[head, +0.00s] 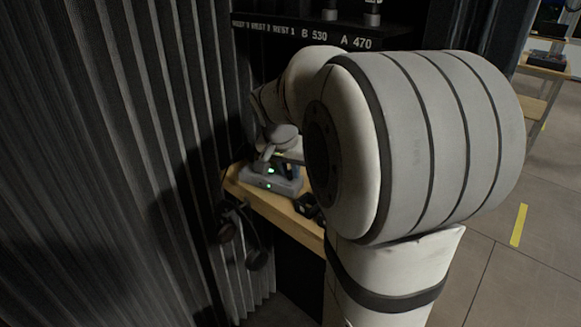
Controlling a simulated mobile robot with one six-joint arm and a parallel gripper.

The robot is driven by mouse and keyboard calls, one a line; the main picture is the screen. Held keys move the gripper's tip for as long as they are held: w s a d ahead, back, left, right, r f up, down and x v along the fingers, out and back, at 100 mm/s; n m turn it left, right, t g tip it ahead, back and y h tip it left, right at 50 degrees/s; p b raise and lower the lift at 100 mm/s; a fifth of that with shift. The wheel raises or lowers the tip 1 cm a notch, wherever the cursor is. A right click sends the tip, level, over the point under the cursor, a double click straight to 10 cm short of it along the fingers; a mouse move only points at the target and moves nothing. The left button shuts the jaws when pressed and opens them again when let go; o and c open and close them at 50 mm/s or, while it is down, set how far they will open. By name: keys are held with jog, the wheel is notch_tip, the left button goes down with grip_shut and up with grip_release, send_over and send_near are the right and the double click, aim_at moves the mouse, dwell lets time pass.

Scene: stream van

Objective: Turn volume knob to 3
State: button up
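A small grey device (268,181) with green lights sits on a wooden shelf (291,218), in the middle of the head view. I cannot make out a volume knob or any scale on it; my arm covers part of that area. My gripper (266,158) appears to be at the device, over its top. It is small, dark and partly hidden by my arm links, so I cannot tell whether its fingers are open, shut or touching anything.
Dark headphones (257,259) hang below the shelf's left front. A ridged dark wall (110,150) is close on the left. A black upper ledge (325,35) carries white labels. A small black item (306,205) lies on the shelf right of the device. Open floor (500,262) shows at right.

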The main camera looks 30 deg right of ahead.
jog(key=o, duration=0.4)
jog(key=shift+p+v, duration=0.7)
jog(key=shift+v, duration=3.2)
